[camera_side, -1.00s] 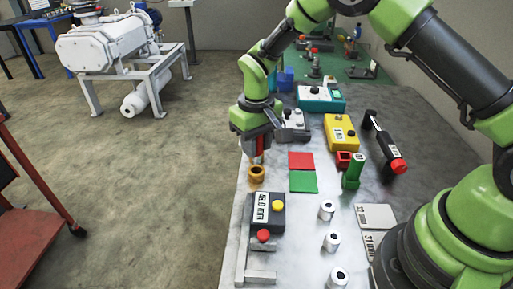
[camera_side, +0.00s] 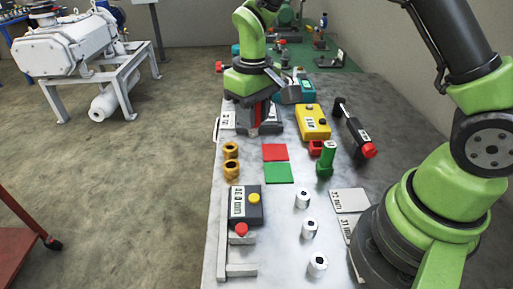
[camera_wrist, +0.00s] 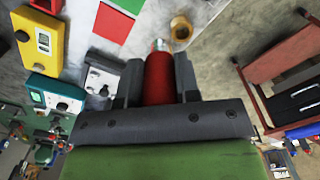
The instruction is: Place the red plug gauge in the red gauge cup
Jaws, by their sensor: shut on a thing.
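My gripper (camera_side: 254,122) is shut on the red plug gauge (camera_wrist: 158,78), a red cylinder with a metal tip. The red body also shows between the fingers in the side view (camera_side: 257,112). The gauge hangs tip-down behind the brass rings and in front of the grey control box. A red piece at the top left of the wrist view (camera_wrist: 45,5) looks like this cup. The cup's opening is not clear.
Two brass rings (camera_side: 231,171) stand at the table's left edge. A yellow box (camera_side: 312,121) and a black red-ended tool (camera_side: 352,130) stand behind the cup. Several white cylinders (camera_side: 303,198) stand in front.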

